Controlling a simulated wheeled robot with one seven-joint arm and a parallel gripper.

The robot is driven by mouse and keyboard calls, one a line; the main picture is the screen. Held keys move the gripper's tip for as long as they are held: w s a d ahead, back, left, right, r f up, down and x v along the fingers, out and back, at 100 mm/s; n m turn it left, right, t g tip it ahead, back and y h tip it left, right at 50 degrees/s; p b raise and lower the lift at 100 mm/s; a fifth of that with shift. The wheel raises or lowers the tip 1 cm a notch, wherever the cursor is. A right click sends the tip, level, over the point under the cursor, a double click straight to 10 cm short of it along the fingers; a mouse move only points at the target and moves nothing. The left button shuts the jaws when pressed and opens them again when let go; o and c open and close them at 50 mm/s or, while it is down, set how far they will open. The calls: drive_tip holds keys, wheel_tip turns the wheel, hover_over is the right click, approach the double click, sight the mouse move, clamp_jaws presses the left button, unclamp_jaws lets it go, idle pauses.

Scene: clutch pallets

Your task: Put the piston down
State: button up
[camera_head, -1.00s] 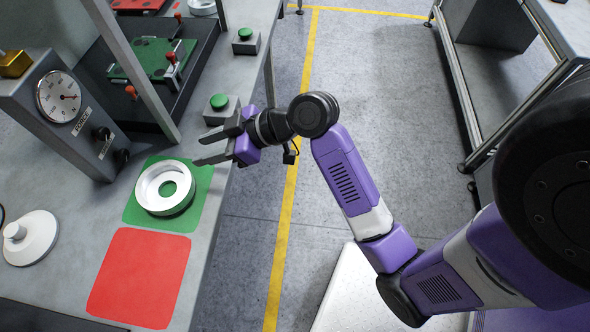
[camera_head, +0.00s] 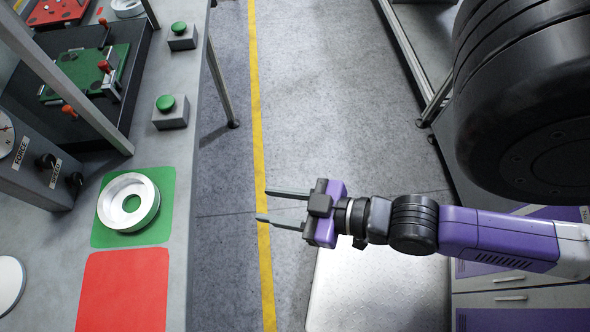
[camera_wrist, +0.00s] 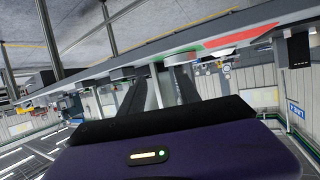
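A white ring-shaped part (camera_head: 128,202), which looks like the piston, lies flat on the green mat (camera_head: 104,236) on the workbench. My gripper (camera_head: 262,206) is open and empty, out over the floor to the right of the bench and clear of the part. Its two fingers point left toward the bench and are apart. The wrist view shows the two fingers (camera_wrist: 160,92) with nothing between them, and the bench edge beyond.
A red mat (camera_head: 124,290) lies in front of the green one. Two green push buttons (camera_head: 167,104) stand near the bench edge. A press frame, a dial panel (camera_head: 40,165) and a green fixture (camera_head: 88,72) stand further back. The floor beside the bench is clear.

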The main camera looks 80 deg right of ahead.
drive_tip(key=s+a+r+n+t+y, duration=0.1)
drive_tip(key=s+r, duration=0.3)
drive_tip(key=shift+a+r, duration=0.2)
idle(1.1)
